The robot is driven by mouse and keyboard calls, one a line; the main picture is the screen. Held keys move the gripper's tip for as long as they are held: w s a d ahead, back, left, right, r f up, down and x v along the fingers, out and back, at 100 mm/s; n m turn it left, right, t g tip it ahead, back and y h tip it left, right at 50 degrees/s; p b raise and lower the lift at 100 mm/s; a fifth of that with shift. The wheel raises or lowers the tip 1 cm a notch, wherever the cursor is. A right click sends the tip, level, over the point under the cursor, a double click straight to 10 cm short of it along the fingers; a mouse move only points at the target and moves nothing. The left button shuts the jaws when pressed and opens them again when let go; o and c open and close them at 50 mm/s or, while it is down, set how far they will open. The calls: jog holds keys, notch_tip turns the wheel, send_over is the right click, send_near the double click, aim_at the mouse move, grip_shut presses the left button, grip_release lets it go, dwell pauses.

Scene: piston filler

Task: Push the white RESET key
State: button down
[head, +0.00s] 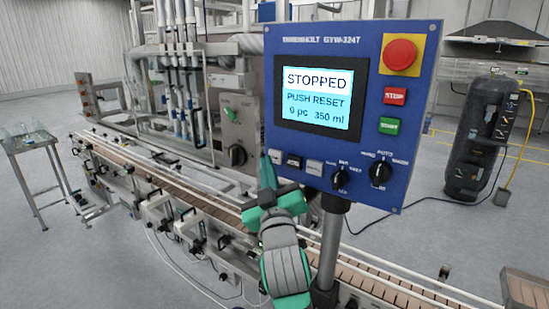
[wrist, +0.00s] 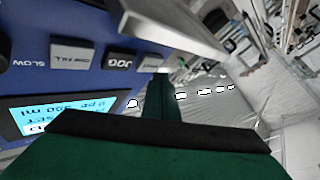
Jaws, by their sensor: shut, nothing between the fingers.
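The white RESET key (head: 276,156) is the leftmost of the row of keys under the screen on the blue control panel (head: 350,192). In the wrist view, the pale key (wrist: 151,62) beside the black JOG key shows only in part, its lettering unreadable. My gripper (head: 266,162) is shut and empty, with its tip at the panel's lower left, just left of the RESET key. In the wrist view, the green fingers (wrist: 160,88) end close by this key. I cannot tell whether they touch it. The screen (head: 318,97) reads STOPPED, PUSH RESET.
Right of RESET are the black JOG key (head: 293,161), a pale key (head: 315,168) and two black knobs (head: 340,178). Above the knobs are a green key (head: 389,126), red STOP key (head: 395,96) and red mushroom button (head: 400,53). A conveyor (head: 190,193) runs behind the panel.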

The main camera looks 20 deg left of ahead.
jog(key=shift+d, duration=0.15)
jog(key=shift+s+a, duration=0.15)
jog(key=shift+a, duration=0.05)
dwell(0.3)
jog(key=shift+w+d, duration=0.2)
jog(key=shift+d, duration=0.05)
dwell(1.1)
jog(key=shift+w, duration=0.25)
jog(key=shift+s+a, duration=0.1)
jog(key=shift+d, duration=0.2)
